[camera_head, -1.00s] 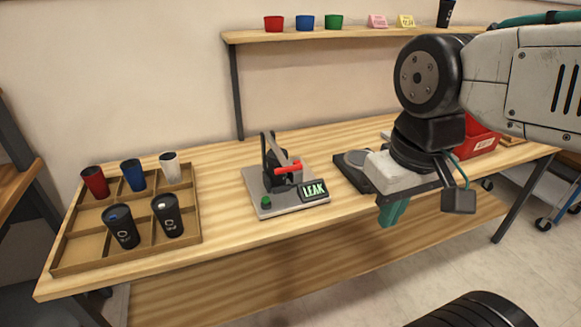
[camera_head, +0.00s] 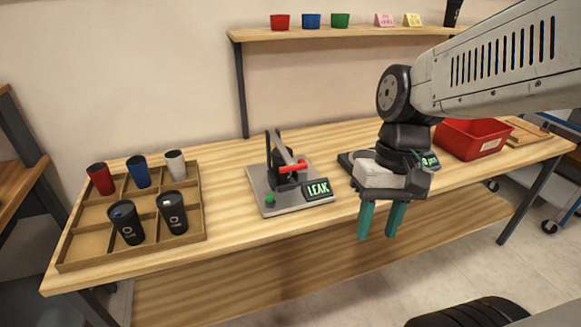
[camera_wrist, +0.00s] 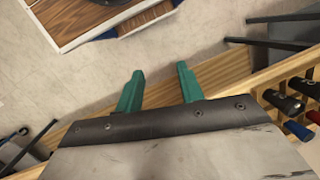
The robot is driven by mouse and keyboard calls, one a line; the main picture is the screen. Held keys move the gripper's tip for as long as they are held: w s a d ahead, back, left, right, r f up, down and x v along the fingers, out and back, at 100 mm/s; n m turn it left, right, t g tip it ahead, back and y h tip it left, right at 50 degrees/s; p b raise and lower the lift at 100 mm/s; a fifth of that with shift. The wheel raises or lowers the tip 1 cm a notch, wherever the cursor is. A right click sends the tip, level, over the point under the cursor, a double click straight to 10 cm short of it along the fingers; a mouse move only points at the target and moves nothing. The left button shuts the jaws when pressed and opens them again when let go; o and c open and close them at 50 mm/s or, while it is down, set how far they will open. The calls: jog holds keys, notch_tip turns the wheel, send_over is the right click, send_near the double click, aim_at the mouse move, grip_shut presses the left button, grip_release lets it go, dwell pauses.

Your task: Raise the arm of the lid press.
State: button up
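The lid press (camera_head: 282,178) stands on the middle of the wooden table in the head view. It has a grey base, a black upright and a grey arm with a red handle (camera_head: 292,166). The arm slopes down, with the handle low at the front. A small screen (camera_head: 318,189) on the base reads LEAK, and a green button (camera_head: 270,199) sits at the left. My gripper (camera_head: 382,222) is to the right of the press, in front of the table edge, fingers pointing down. Its green fingers are apart and empty, also in the wrist view (camera_wrist: 160,85).
A wooden tray (camera_head: 88,262) with several cups stands at the table's left. A dark device (camera_head: 350,160) is partly hidden behind my gripper. A red bin (camera_head: 469,139) is at the right. The table between tray and press is clear.

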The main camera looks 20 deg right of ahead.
jog(key=w+a+f+m+g+y, duration=0.1)
jog(key=w+a+f+m+y, duration=0.15)
jog(key=w+f+y, duration=0.2)
jog(key=m+t+y, duration=0.5)
jog(key=m+t, duration=0.1)
jog(key=t, duration=0.8)
send_near(300, 168)
jog(key=x, duration=0.5)
jog(key=shift+w+f+t, duration=0.1)
jog(key=shift+f+t, duration=0.05)
jog(key=shift+t, duration=0.25)
jog(key=shift+w+a, duration=0.1)
jog(key=shift+a, duration=0.05)
jog(key=x, duration=0.7)
jog(key=shift+a, duration=0.25)
grip_shut()
